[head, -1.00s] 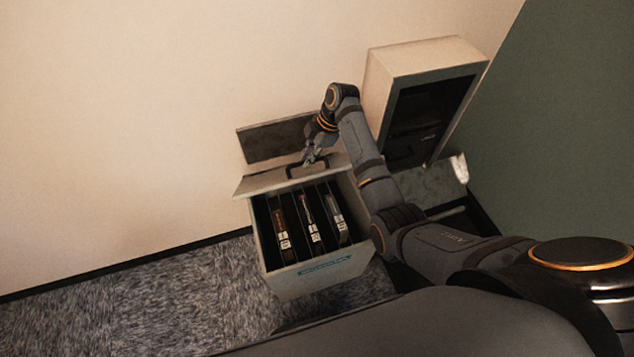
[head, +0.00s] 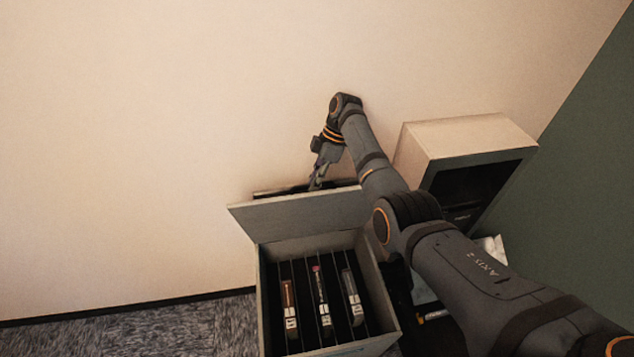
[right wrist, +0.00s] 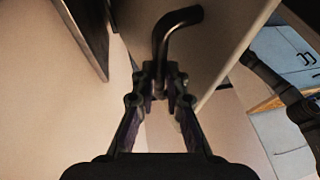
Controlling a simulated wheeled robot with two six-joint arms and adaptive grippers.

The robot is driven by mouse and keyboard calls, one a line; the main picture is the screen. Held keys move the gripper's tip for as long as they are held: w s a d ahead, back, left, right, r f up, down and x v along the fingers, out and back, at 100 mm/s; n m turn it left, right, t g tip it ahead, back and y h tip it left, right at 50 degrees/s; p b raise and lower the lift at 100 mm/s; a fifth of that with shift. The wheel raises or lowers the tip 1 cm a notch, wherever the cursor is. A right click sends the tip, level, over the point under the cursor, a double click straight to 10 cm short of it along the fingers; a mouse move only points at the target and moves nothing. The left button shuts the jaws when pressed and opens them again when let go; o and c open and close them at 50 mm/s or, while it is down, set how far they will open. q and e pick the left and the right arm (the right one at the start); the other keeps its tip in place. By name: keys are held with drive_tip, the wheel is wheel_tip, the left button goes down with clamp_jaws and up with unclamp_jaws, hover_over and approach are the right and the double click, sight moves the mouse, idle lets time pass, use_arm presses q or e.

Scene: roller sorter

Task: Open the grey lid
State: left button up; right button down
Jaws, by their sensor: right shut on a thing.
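The grey lid (head: 298,214) stands steeply raised at the back edge of a grey box (head: 263,300), whose inside shows. My right gripper (head: 316,184) is behind the lid's top edge in the head view, close to the wall. In the right wrist view my right gripper (right wrist: 160,88) is shut on the dark curved handle (right wrist: 172,35), which is fixed to the pale lid face (right wrist: 215,45). The handle is hidden behind the lid in the head view. My left gripper is not in view.
Three labelled cartridges (head: 322,302) stand between dark dividers in the box. A pale cabinet (head: 465,136) with a dark open front is to the right, close to my right arm. The beige wall is just behind the lid. Carpet (head: 130,330) is clear at left.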

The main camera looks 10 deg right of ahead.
drive_tip(key=shift+s+f, duration=0.15)
drive_tip(key=shift+f, duration=0.3)
drive_tip(key=c, duration=1.7)
unclamp_jaws()
drive_tip(key=shift+o, duration=1.2)
drive_tip(key=shift+w+f, duration=0.1)
drive_tip(key=shift+w, duration=0.2)
drive_tip(key=shift+o, duration=0.5)
drive_tip(key=shift+w, duration=0.3)
drive_tip(key=v, duration=1.2)
